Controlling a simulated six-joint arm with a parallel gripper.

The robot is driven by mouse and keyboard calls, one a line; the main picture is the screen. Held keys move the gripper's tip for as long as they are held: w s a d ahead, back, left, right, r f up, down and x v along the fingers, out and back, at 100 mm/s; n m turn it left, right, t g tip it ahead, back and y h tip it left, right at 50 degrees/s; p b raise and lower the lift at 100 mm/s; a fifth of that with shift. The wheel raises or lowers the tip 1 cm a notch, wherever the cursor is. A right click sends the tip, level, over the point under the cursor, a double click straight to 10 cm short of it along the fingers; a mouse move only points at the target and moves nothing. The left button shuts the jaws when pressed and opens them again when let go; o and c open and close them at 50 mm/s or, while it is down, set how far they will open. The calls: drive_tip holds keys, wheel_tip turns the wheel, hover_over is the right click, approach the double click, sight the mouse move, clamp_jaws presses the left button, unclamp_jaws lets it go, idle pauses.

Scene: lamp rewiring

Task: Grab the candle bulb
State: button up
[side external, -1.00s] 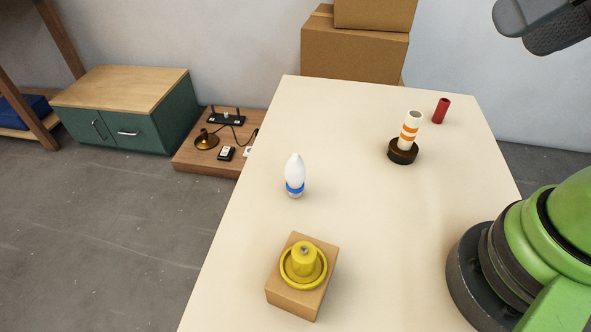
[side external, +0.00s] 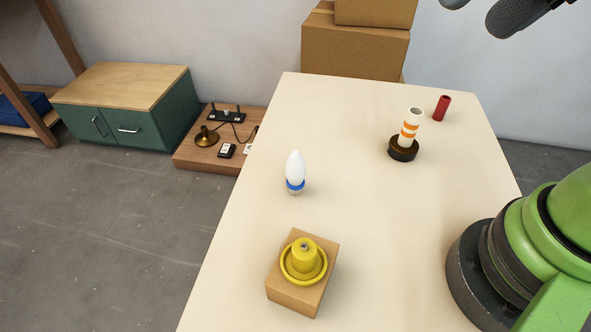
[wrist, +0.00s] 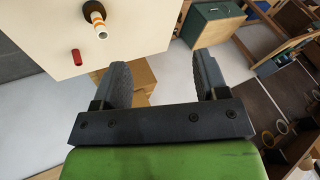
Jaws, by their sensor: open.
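The candle bulb (side external: 295,170), white with a blue band near its base, stands upright on the pale table (side external: 350,125), left of the table's middle in the side external view. It does not show in the wrist view. My gripper (wrist: 160,70) is open with nothing between its fingers. In the side external view only dark finger parts (side external: 520,14) show at the top right edge, high up and well to the right of the bulb.
A yellow ringed piece (side external: 304,262) sits on a wooden block (side external: 290,295) in front of the bulb. A white-and-orange striped tube (side external: 410,128) stands in a dark round base (side external: 403,151), near a red cylinder (side external: 441,108). Table around the bulb is clear.

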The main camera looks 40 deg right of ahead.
drive_tip(key=w+a+f+m+g, duration=0.2)
drive_tip(key=w+a+f, duration=0.2)
drive_tip(key=w, duration=0.4)
drive_tip(key=m+g+h, duration=0.2)
drive_tip(key=m+g, duration=0.1)
hover_over(295, 167)
drive_tip(key=f, duration=0.8)
drive_tip(key=w+f, duration=0.1)
drive_tip(key=f, duration=0.3)
drive_tip(key=shift+d+f, duration=0.4)
drive_tip(key=shift+g, duration=0.3)
wheel_tip(295, 167, down, 4)
drive_tip(key=shift+a+f, duration=0.15)
drive_tip(key=shift+f, duration=0.05)
drive_tip(key=f, duration=0.6)
drive_tip(key=shift+d+f, duration=0.2)
drive_tip(key=c, duration=1)
